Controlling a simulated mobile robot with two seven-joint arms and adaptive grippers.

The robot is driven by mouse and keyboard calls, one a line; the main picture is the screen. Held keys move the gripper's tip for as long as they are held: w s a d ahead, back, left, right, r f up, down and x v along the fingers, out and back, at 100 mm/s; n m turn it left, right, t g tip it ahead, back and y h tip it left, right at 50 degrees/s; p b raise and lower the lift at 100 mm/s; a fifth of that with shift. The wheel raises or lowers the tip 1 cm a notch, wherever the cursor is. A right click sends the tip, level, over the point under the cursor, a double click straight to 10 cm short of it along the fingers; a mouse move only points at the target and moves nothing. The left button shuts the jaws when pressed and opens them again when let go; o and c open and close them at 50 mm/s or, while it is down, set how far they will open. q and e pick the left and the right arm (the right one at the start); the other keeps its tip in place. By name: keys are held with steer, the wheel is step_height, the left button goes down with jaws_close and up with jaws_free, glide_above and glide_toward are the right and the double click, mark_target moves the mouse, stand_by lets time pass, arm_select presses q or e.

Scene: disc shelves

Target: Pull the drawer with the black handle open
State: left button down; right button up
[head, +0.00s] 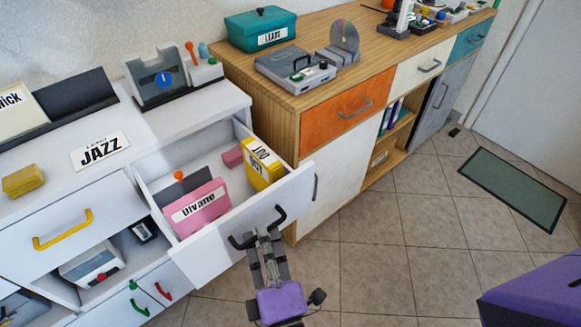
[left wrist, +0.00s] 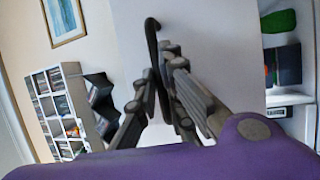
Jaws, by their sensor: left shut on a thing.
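The white drawer (head: 222,235) at the middle left stands pulled out, with its inside showing from above. Its black handle (head: 280,214) is on the front panel, and it also shows in the left wrist view (left wrist: 151,40) as a thin dark bar. My left gripper (head: 262,238) is at the drawer front and shut on the black handle. In the left wrist view, the fingers (left wrist: 158,85) close around the bar's lower part. The fingers hide part of the handle. My right gripper is not in view.
In the drawer lie a pink case (head: 195,208), a yellow case (head: 262,165) and a small pink block (head: 232,157). A yellow-handled drawer (head: 90,215) is to its left. A wooden cabinet (head: 285,125) stands close on the right.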

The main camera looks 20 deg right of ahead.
arm_select(q)
steer(key=shift+s+d, duration=0.3)
steer(key=shift+s, duration=0.35)
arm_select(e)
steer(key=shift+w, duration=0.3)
arm_select(q)
steer(key=c, duration=2.1)
jaws_free()
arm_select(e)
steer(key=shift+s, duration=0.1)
arm_select(q)
steer(key=v, duration=1.2)
steer(key=shift+r, duration=0.15)
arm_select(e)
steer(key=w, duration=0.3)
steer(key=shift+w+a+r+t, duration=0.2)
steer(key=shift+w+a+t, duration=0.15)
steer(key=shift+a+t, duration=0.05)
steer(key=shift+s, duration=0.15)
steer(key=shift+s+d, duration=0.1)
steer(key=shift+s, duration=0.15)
